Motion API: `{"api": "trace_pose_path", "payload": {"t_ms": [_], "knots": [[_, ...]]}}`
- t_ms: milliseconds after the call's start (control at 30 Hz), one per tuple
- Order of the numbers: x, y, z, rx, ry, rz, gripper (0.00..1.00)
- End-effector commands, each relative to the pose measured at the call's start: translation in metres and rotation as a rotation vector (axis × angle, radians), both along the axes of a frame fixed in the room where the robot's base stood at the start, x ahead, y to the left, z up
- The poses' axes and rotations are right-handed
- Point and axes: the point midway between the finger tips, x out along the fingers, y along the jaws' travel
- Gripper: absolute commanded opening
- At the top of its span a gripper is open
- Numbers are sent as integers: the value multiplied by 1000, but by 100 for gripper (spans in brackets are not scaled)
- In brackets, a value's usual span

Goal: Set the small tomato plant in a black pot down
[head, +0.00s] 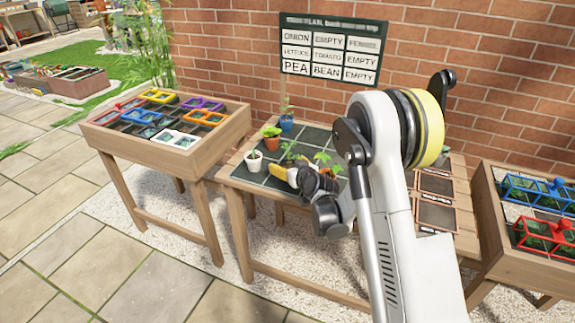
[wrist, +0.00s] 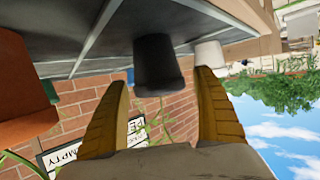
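The black pot (wrist: 158,65) shows in the wrist view, which is upside down, with its base against the grey tabletop. Thin green foliage (wrist: 150,122) shows at its open end. My gripper (wrist: 165,85) is open, with one yellow finger on each side of the pot and a visible gap to both. In the head view my gripper (head: 290,176) is low over the middle table, just right of a white pot. Leaves of a plant (head: 290,150) show just behind it. The black pot itself is hidden or too small to tell there.
The grey-topped table (head: 247,178) also bears a white pot (head: 255,164), an orange pot (head: 271,142) and a blue pot (head: 287,125). More seedlings (head: 322,158) stand right of my gripper. A wall board (head: 330,50) hangs behind. Crate tables stand left (head: 180,165) and right (head: 520,262).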

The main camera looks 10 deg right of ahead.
Motion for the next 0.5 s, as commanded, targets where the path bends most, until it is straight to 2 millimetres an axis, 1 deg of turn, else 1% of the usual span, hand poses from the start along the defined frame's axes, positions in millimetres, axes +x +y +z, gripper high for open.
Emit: {"api": "trace_pose_path", "payload": {"t_ms": [167, 267, 367, 500], "knots": [[0, 0, 0, 0, 0, 0, 78], [-3, -1, 5, 0, 0, 0, 78], [-16, -3, 11, -1, 0, -1, 78], [-45, -7, 24, 0, 0, -1, 78]]}}
